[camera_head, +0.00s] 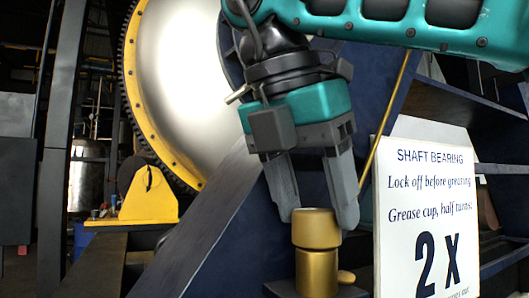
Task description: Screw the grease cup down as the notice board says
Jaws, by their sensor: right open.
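The brass grease cup (316,229) stands upright on a brass body with a small side knob, at the lower middle of the head view. My right gripper (318,218) points down over it, open, with one grey finger on each side of the cup's top. I cannot tell whether the fingers touch it. The white notice board (428,215) stands to the right and reads "SHAFT BEARING, Lock off before greasing, Grease cup, half turns: 2 X". Its lowest line is cut off by the frame. My left gripper is not in view.
A dark blue sloping beam (215,215) rises behind the cup on the left. A large pale disc with a yellow toothed rim (150,120) and a yellow bracket (147,197) stand further back. The notice board is close to the cup's right side.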

